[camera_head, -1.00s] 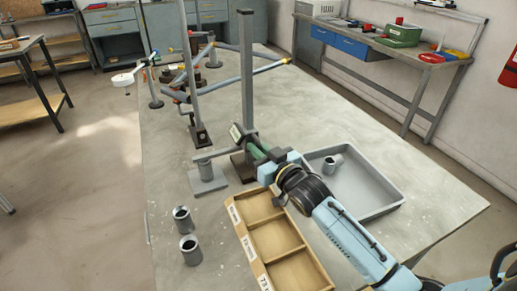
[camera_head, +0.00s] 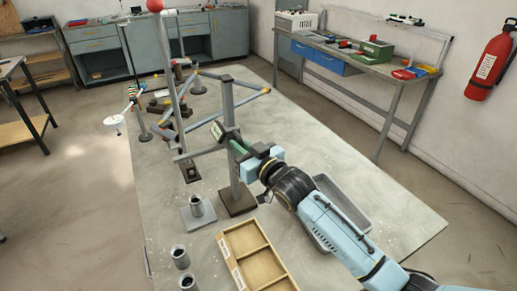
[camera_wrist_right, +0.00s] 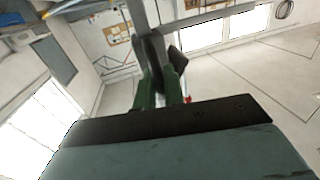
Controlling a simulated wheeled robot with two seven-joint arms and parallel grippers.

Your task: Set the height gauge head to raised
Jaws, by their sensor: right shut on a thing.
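The height gauge is a grey upright post (camera_head: 229,105) on a dark square base (camera_head: 238,200). Its head has a pale label (camera_head: 218,129) and a grey arm (camera_head: 198,153) reaching left, about midway up the post. The arm is well above a small grey cylinder (camera_head: 197,207) on a square plate (camera_head: 199,219). My right gripper (camera_head: 238,147), with green fingers, is shut on the head from the right. In the right wrist view the fingers (camera_wrist_right: 158,92) close on a dark part of the head (camera_wrist_right: 154,50). My left gripper is not in view.
A wooden compartment box (camera_head: 262,268) stands in front of the gauge. A grey tray (camera_head: 358,206) lies partly under my right arm. Two grey cylinders stand front left, one farther back (camera_head: 179,256). Rods and stands (camera_head: 172,100) crowd the table behind; its right side is clear.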

